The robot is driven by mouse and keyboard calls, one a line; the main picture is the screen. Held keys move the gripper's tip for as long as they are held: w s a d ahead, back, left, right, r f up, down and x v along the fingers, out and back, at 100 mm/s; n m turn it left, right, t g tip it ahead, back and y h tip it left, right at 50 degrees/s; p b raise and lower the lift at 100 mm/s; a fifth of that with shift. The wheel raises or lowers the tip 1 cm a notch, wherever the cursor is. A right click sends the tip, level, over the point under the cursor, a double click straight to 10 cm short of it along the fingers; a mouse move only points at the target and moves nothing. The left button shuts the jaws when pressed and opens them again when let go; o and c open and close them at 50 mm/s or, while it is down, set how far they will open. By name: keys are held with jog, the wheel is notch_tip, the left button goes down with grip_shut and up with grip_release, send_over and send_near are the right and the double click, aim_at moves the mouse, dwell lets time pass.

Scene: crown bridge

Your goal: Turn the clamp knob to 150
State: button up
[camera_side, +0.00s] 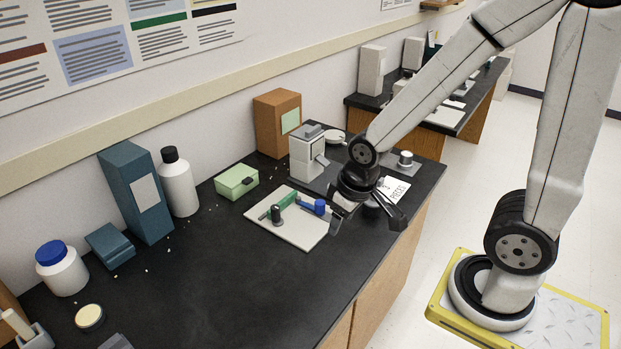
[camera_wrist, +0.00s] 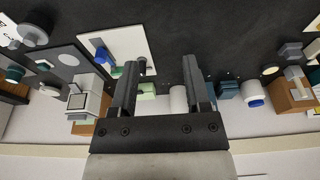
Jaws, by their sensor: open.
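A white board (camera_side: 284,232) lies flat on the black bench. It bears a green bar (camera_side: 283,202), a blue cylinder (camera_side: 319,207) and an upright black knob (camera_side: 277,214); I cannot tell for sure which part is the clamp knob. My gripper (camera_side: 368,220) is open and empty, to the right of the board in the side view, above the bench's front part. In the wrist view, the fingers of my gripper (camera_wrist: 164,66) stand wide apart, and the left one overlaps the board's (camera_wrist: 132,30) edge. The blue cylinder (camera_wrist: 103,56) shows left of that finger. No numbers are readable on any knob.
A grey-white device (camera_side: 306,155) stands on a dark plate behind the board, with a grey knob (camera_side: 405,158) to its right. A green box (camera_side: 236,181), a white bottle (camera_side: 179,184) and a blue-grey box (camera_side: 137,192) line the wall.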

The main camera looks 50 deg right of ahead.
jog(key=shift+o, duration=0.3)
jog(key=shift+o, duration=0.6)
jog(key=n+g, duration=0.3)
jog(key=n, duration=1.4)
send_over(275, 207)
jog(key=f, duration=0.8)
jog(key=shift+s+a+f, duration=0.15)
jog(key=shift+s+f, duration=0.05)
jog(key=shift+s, duration=0.05)
jog(key=shift+w+f+n, duration=0.25)
jog(key=shift+n, duration=0.25)
jog(key=shift+f, duration=0.1)
jog(key=shift+f, duration=3.75)
